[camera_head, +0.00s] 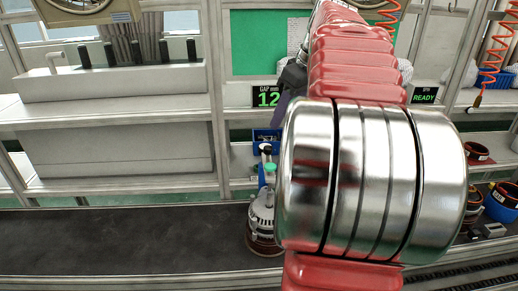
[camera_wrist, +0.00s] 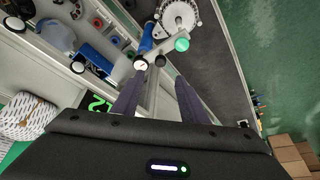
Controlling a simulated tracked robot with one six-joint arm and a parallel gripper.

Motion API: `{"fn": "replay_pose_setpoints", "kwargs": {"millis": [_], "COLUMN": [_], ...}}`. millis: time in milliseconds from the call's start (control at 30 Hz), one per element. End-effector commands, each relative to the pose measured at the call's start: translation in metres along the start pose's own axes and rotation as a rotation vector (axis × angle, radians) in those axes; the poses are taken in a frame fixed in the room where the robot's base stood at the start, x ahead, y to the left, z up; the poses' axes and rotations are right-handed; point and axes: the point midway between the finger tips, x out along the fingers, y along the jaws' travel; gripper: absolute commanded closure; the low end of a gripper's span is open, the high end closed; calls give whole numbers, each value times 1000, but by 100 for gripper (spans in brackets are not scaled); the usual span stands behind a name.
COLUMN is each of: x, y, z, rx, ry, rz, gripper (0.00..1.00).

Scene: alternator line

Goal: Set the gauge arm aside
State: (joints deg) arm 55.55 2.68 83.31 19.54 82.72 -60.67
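The gauge arm (camera_wrist: 158,47) shows in the wrist view as a pale bar with a green knob (camera_wrist: 182,44), a small white dial (camera_wrist: 140,64) and a blue part. In the head view the green knob (camera_head: 270,168) is just above the alternator (camera_head: 262,218), left of my arm. My gripper (camera_wrist: 161,78) has its two dark fingers apart, with nothing seen gripped between them. The fingertips point toward the gauge arm, and the left tip appears close to the dial. My red and silver arm hides much of the head view.
A display reading GAP 12 (camera_head: 266,96) and a READY display (camera_head: 424,95) hang on the frame. Blue bins with parts (camera_head: 503,202) are at the right. The dark belt (camera_head: 120,240) is clear at left. Cardboard boxes (camera_wrist: 292,155) show in the wrist view.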

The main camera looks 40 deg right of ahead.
Motion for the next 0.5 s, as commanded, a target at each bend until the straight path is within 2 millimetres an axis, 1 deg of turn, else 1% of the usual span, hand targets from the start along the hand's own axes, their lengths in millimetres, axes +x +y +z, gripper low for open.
{"fn": "replay_pose_setpoints", "kwargs": {"millis": [267,367,500], "x": [2,6,19], "y": [-1,-1,-1], "z": [0,0,0], "rx": [1,1,1], "ry": [0,-1,-1], "rz": [-1,-2,-2], "gripper": [60,60,60]}}
